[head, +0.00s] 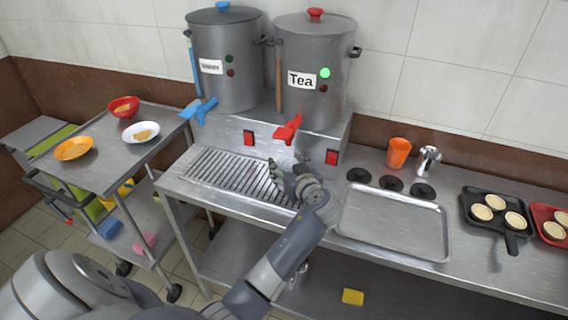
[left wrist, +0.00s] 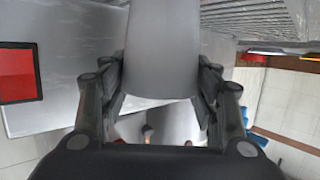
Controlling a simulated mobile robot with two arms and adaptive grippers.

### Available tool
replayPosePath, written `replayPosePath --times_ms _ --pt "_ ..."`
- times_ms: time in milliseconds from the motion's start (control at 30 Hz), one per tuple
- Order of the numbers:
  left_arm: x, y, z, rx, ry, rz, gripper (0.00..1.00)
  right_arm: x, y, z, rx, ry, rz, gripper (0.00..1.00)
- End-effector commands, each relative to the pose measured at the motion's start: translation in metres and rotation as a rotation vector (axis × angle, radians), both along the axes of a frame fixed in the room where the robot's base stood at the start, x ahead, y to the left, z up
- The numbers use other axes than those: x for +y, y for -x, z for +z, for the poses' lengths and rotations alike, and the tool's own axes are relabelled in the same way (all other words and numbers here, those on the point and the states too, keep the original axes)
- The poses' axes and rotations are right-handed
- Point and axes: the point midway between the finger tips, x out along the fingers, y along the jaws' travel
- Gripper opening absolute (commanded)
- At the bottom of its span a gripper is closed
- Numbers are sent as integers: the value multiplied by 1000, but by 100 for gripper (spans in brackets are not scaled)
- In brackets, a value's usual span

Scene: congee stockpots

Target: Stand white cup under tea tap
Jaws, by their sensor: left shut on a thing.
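The tea stockpot (head: 340,95) is steel with a red lid knob and a "Tea" label. Its red tea tap (head: 289,129) sticks out at the front, above the drip grate (head: 225,170). My left gripper (head: 284,182) is low over the right end of the grate, below and close to the tea tap. In the left wrist view its fingers are shut on the white cup (left wrist: 161,45), which looks grey in shade. In the head view the cup is mostly hidden by the gripper, so I cannot tell whether it touches the grate. My right gripper is out of view.
A second stockpot (head: 232,85) with a blue tap (head: 199,111) stands left. Red switches (head: 332,157) are on the stand front. Right on the counter are an orange cup (head: 398,153), a metal jigger (head: 428,160), an empty tray (head: 393,223) and a black pan (head: 480,228).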

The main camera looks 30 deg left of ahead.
Motion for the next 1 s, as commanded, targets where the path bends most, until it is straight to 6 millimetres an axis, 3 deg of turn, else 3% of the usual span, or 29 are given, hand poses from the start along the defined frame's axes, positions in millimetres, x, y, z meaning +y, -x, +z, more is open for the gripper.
replayPosePath --times_ms 100,133,200,233,667,1000 --pt "0 0 -1 3 4 1 33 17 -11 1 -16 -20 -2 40" --pt "0 0 -1 4 5 1 59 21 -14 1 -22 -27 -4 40" --pt "0 0 -1 4 5 1 75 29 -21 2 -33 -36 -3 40" --pt "0 0 -1 4 5 1 77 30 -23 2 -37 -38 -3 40" --pt "-5 3 2 3 6 -1 77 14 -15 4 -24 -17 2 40" --pt "-56 40 22 2 7 -1 77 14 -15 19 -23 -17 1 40"
